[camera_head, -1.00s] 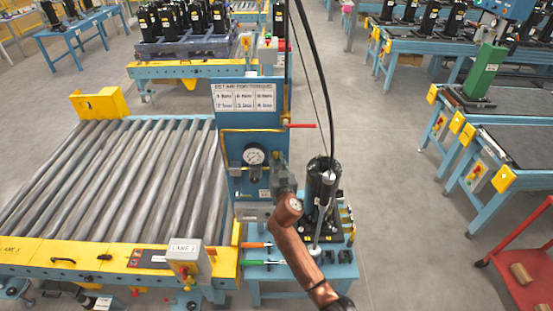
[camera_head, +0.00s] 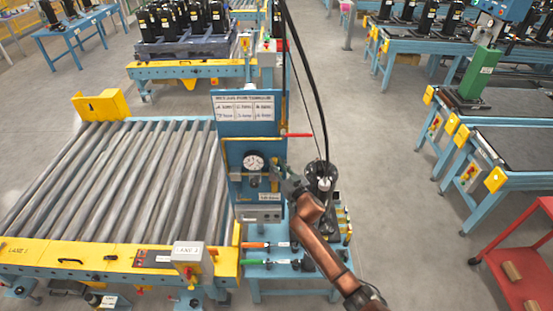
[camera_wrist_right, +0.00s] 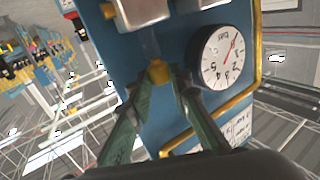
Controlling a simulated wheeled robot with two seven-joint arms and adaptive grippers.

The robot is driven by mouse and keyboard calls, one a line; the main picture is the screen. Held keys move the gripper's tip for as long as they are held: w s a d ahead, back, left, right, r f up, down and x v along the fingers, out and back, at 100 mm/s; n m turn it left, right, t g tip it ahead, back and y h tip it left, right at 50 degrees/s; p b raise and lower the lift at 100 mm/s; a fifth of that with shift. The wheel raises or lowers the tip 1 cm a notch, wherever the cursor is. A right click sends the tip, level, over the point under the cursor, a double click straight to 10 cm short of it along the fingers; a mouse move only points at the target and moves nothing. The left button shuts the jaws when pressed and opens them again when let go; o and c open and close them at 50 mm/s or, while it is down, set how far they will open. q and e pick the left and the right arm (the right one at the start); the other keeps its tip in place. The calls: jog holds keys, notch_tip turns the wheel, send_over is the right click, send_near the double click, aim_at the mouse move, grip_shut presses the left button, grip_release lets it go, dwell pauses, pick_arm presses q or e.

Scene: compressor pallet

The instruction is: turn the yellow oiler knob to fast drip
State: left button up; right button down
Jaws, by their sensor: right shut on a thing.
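The yellow oiler knob (camera_wrist_right: 157,70) is small and sits on the blue panel (camera_wrist_right: 190,110) in the right wrist view, between my right fingertips. My right gripper (camera_wrist_right: 160,80) is shut on it, with one finger on each side. In the head view, my right gripper (camera_head: 280,180) is at the right part of the blue panel (camera_head: 235,145), just right of and below the round white gauge (camera_head: 254,162). The knob cannot be made out clearly there. The gauge also shows in the right wrist view (camera_wrist_right: 226,57). My left gripper is not in view.
A white sign (camera_head: 246,107) is on the panel, with a red-handled lever (camera_head: 298,135) at its right edge. A black compressor (camera_head: 322,180) stands behind my right arm. Orange-handled (camera_head: 255,245) and green-handled (camera_head: 254,262) tools lie below. A roller conveyor (camera_head: 110,180) is at left.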

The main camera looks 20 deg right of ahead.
jog(key=shift+n+y+p, duration=0.35)
jog(key=shift+n+y, duration=0.05)
jog(key=shift+y, duration=0.3)
jog(key=c, duration=1.8)
grip_release()
jog(key=shift+d, duration=0.1)
jog(key=shift+o, duration=0.2)
